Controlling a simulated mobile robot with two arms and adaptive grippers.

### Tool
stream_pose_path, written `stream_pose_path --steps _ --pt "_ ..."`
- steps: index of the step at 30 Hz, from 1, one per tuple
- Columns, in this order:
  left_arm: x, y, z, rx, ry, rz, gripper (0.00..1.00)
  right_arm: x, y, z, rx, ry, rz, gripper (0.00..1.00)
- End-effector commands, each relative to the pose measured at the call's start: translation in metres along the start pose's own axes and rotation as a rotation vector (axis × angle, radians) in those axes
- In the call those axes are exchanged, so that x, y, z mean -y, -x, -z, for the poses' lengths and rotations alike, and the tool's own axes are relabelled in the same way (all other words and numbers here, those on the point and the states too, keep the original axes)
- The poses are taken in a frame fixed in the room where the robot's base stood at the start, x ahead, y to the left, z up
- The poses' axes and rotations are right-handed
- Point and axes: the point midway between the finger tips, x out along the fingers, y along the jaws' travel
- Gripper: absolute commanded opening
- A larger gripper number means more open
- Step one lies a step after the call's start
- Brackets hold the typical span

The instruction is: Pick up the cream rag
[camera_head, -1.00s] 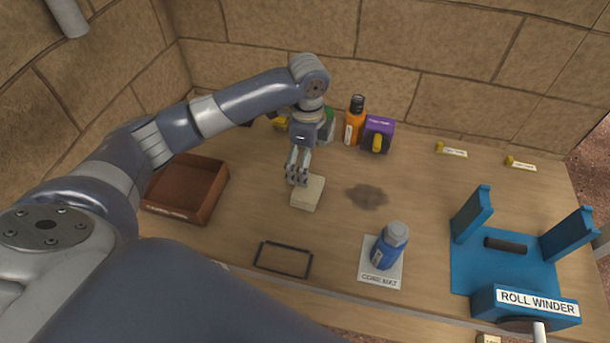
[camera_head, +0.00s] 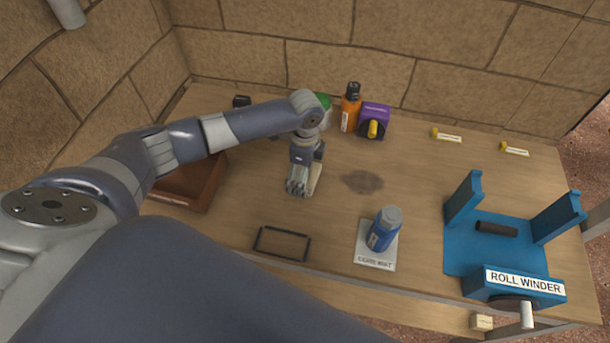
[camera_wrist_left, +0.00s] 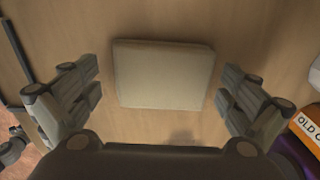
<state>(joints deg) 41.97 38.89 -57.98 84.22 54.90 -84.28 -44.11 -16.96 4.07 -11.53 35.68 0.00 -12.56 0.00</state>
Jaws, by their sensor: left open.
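The cream rag is a folded, flat block (camera_wrist_left: 163,75) lying on the wooden table. In the head view the cream rag (camera_head: 315,181) is mostly hidden behind my left gripper (camera_head: 298,188). My left gripper points down over the rag. In the left wrist view the open fingers of my left gripper (camera_wrist_left: 168,95) stand on either side of the rag, with a gap to each side. Nothing is held between them. My right gripper is not in view.
A brown tray (camera_head: 205,190) lies left of the gripper. An orange bottle (camera_head: 350,108) and a purple box (camera_head: 374,117) stand behind. A dark stain (camera_head: 362,181) marks the table.

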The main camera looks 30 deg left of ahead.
Motion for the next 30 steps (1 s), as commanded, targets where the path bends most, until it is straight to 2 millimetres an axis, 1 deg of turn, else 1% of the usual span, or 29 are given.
stream_pose_path --steps 1,2,3,5,6,7,20,23,25,28,30 --pt "0.0 0.0 0.0 0.0 0.0 0.0 1.0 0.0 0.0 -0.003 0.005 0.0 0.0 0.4" --pt "0.0 0.0 0.0 0.0 0.0 0.0 0.98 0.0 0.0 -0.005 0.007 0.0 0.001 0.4" --pt "0.0 0.0 0.0 0.0 0.0 0.0 0.89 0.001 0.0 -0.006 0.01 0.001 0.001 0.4" --pt "0.0 0.0 0.0 0.0 0.0 0.0 0.75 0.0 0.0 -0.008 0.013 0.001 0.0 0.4" --pt "0.0 0.0 0.0 0.0 0.0 0.0 0.66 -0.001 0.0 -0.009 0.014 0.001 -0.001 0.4" --pt "0.0 0.0 0.0 0.0 0.0 0.0 0.59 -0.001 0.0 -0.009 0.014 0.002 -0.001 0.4" --pt "0.0 0.003 -0.001 0.001 0.001 0.0 0.59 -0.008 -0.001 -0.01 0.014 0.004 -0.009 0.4" --pt "0.001 0.009 -0.001 0.0 0.0 0.001 0.59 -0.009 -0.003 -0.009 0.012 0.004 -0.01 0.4" --pt "0.001 0.017 -0.001 0.0 0.0 0.002 0.59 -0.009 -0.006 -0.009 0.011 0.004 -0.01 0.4" --pt "0.002 0.036 0.0 -0.002 0.0 0.005 0.59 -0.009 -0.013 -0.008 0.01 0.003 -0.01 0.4" --pt "-0.013 0.035 0.005 -0.001 -0.004 -0.002 0.59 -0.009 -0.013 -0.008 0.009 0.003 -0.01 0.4"
